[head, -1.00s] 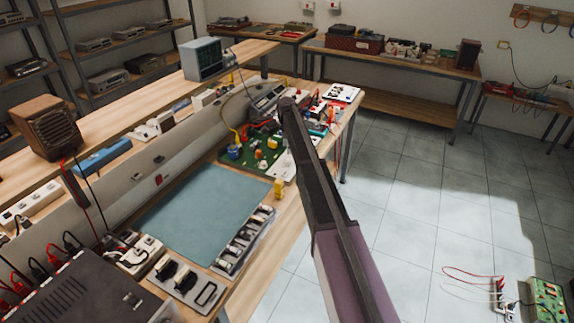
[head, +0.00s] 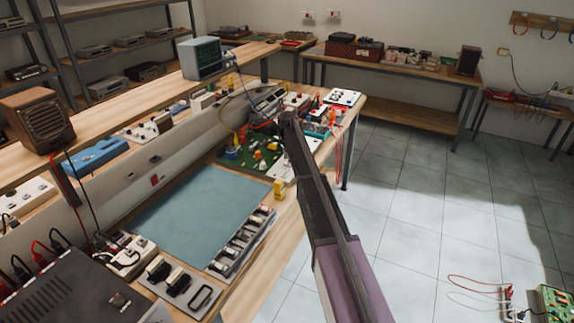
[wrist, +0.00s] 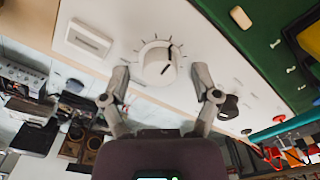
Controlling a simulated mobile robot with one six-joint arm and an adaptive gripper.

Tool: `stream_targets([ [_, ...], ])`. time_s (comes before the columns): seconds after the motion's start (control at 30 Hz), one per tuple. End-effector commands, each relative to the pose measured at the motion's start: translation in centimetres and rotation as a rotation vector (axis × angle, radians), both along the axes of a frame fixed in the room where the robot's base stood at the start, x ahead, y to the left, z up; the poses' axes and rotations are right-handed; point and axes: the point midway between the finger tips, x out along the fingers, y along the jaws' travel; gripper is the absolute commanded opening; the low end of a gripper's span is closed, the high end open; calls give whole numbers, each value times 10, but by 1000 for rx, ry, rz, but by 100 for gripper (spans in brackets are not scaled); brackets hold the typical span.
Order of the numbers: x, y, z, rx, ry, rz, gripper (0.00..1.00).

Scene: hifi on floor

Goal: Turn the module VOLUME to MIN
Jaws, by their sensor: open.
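In the wrist view, a white round knob (wrist: 158,67) with a dark pointer mark stands on a white module panel (wrist: 118,28). Short dark tick marks ring its upper side, and the pointer mark lies toward the upper right. My gripper (wrist: 160,74) is open, with one finger on each side of the knob and gaps showing between. No lettering is readable. In the head view, my arm covers the gripper and knob; part of a white module (head: 281,169) shows beside the green circuit board (head: 238,157).
In the wrist view, a black knob (wrist: 228,107) sits near the right finger, and a pale rectangular part (wrist: 88,38) lies at left. A green board (wrist: 272,40) borders the panel. In the head view, a blue mat (head: 200,205) lies clear and several cables cross the bench.

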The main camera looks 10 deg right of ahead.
Motion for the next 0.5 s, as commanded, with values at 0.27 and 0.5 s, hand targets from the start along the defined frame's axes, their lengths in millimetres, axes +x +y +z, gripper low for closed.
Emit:
stream_targets([
  [0.27,0,0,-2,0,0,0,79],
  [0.5,0,0,-2,0,0,0,55],
])
